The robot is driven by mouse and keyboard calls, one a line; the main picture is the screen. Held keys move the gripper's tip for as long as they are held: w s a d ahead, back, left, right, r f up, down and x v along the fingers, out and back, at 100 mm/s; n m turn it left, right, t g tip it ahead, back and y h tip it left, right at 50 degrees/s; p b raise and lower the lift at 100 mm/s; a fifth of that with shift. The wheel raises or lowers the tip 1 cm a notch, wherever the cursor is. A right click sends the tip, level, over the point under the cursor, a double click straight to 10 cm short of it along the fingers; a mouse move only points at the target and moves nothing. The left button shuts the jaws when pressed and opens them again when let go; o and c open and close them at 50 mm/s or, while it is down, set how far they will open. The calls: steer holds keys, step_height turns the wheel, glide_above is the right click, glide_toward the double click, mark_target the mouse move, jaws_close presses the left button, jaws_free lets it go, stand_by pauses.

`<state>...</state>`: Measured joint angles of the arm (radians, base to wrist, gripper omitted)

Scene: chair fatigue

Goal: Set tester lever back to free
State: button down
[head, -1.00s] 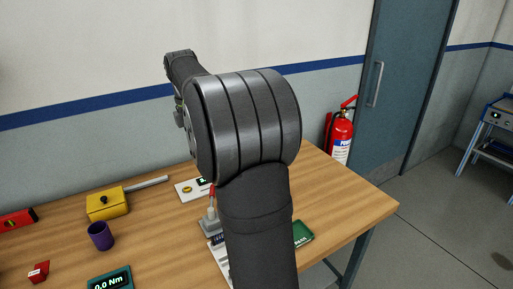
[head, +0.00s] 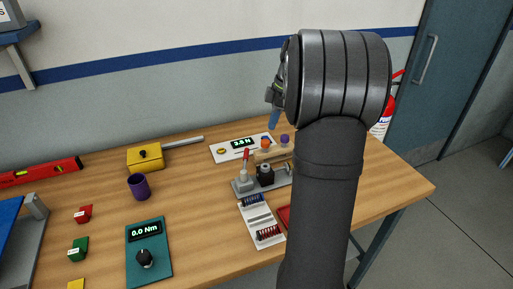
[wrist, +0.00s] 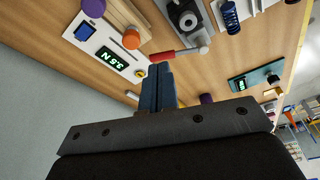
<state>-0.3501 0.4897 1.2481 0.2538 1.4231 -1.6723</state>
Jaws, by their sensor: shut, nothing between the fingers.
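The tester (head: 243,187) is a grey base with a black round part on the table, partly hidden behind my arm in the head view. Its red-handled lever (head: 246,155) stands roughly upright at the left end. In the wrist view the red lever (wrist: 181,53) shows just beyond the fingertips, with the grey tester body (wrist: 186,18) behind it. My gripper (wrist: 158,70) has its blue fingers together with nothing between them. In the head view my gripper (head: 273,119) is above and behind the lever, apart from it.
A white panel (head: 222,155) reads about 3.5 N behind the tester. A wooden stand with coloured knobs (wrist: 119,14) is beside it. A white tray of springs (head: 255,222) lies in front. A purple cup (head: 139,187) and teal torque meter (head: 149,235) stand left.

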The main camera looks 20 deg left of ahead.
mark_target(245, 160)
steer(key=shift+w+d+f+m+y, duration=0.3)
steer(key=shift+w+d+f+m, duration=0.1)
steer(key=shift+d, duration=0.3)
steer(key=x, duration=0.9)
steer(key=shift+s+f, duration=0.1)
steer(key=shift+f, duration=0.05)
steer(key=a, duration=0.1)
steer(key=s+a+f, duration=0.1)
steer(key=a, duration=0.1)
steer(key=shift+f, duration=0.15)
steer(key=shift+s+a, duration=0.2)
steer(key=shift+a, duration=0.3)
